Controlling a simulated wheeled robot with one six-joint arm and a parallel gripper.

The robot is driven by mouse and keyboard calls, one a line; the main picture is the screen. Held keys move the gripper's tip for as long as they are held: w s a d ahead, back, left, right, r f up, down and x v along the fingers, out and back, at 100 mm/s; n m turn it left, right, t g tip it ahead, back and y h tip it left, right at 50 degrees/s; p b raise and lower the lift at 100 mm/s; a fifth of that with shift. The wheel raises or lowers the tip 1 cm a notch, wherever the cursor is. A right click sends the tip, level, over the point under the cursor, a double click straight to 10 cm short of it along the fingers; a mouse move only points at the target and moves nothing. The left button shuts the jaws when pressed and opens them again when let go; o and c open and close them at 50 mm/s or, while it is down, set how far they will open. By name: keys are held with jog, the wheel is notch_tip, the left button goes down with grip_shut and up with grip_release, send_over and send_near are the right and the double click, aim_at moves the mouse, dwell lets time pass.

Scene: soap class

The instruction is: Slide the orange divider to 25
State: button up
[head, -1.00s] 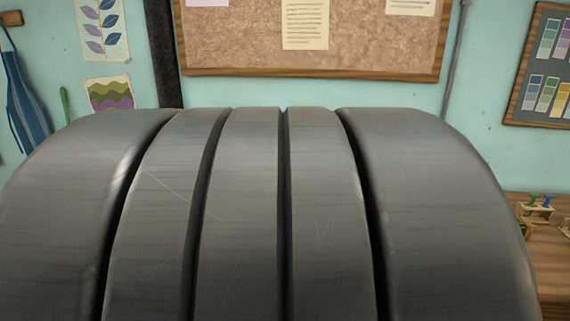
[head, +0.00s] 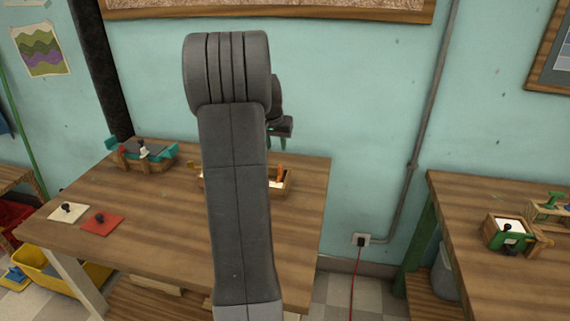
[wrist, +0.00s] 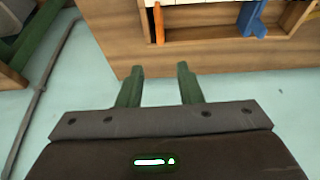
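In the wrist view an orange divider (wrist: 158,25) stands in a wooden box (wrist: 205,38) at the top of the picture. In the head view the orange divider (head: 280,172) shows in the box (head: 289,184) just right of my arm, which hides part of the box. My gripper (wrist: 159,74) has two green fingers spread apart with nothing between them. The fingertips point toward the box and are apart from the divider. In the head view my gripper (head: 277,143) hangs beyond my arm. I cannot read any scale or number 25.
A blue divider (wrist: 252,18) stands farther right in the box. On the table (head: 110,210) are a teal-and-wood device (head: 148,155), a cream plate (head: 68,212) and a red plate (head: 102,222). Another table (head: 490,220) stands right, across a gap.

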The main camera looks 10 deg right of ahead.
aim_at(280, 165)
jog(key=p+x, duration=0.1)
jog(key=x, duration=1.2)
jog(key=shift+w+d+f, duration=0.1)
jog(key=shift+w+f, duration=0.15)
jog(key=shift+f, duration=0.05)
grip_shut()
